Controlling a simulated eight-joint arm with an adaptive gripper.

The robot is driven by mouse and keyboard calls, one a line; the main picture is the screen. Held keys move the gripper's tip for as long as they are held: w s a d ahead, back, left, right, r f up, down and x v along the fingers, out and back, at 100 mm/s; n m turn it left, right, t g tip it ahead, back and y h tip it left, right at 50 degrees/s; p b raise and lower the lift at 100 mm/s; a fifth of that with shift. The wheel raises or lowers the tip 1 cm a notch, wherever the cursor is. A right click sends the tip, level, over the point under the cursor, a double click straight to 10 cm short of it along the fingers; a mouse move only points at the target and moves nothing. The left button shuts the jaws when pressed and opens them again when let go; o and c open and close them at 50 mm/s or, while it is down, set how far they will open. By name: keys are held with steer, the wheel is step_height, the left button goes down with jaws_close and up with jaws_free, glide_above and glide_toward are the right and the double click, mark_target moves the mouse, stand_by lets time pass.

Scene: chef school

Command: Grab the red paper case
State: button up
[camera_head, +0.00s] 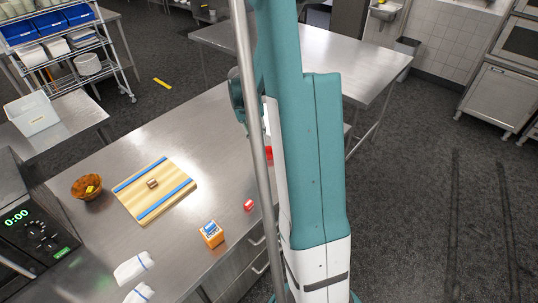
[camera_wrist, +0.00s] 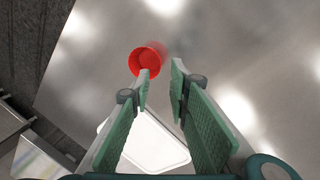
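The red paper case (camera_wrist: 146,60) shows in the wrist view as a small round red cup on the steel table, just beyond my fingertips. My gripper (camera_wrist: 160,72) is open, with nothing between its fingertips. The left fingertip overlaps the near edge of the case in the picture; I cannot tell whether they touch. In the head view my arm hides the fingers. A sliver of red (camera_head: 268,152) shows beside the pole there, but I cannot tell whether it is the case.
A white rounded slab (camera_wrist: 155,145) lies below my fingers. In the head view, a striped board (camera_head: 133,203) with a small brown block, a wooden bowl (camera_head: 87,187), an orange box (camera_head: 211,236) and a small red item (camera_head: 249,205) sit on the steel table. Bare steel surrounds the case.

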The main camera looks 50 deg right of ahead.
mark_target(269, 153)
steer(key=shift+x, duration=0.9)
steer(key=shift+f, duration=0.1)
steer(key=shift+x, duration=2.55)
steer(key=shift+s, duration=0.1)
steer(key=shift+c, duration=0.5)
jaws_close()
